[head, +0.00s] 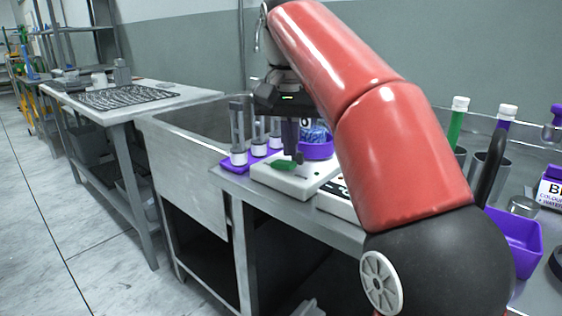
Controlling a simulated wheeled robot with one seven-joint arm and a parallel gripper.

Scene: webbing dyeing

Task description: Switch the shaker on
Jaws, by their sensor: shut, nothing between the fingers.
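The shaker appears to be the off-white, low box (268,184) near the left end of the steel bench. A green oval part (283,166) and a small dark knob-like part (298,157) are on its top; I cannot tell which is the switch or its setting. A purple dish (318,151) with blue-white material in it stands at the back of the box. My gripper (290,152) points down, shut and empty, just above the green part and by the dark part. I cannot tell whether it touches either. My red arm hides the right side.
A purple rack (228,168) with several clear tubes stands left of the box, close to my gripper. A second pale device (338,203) is partly behind my arm. A steel sink (190,125) lies to the left.

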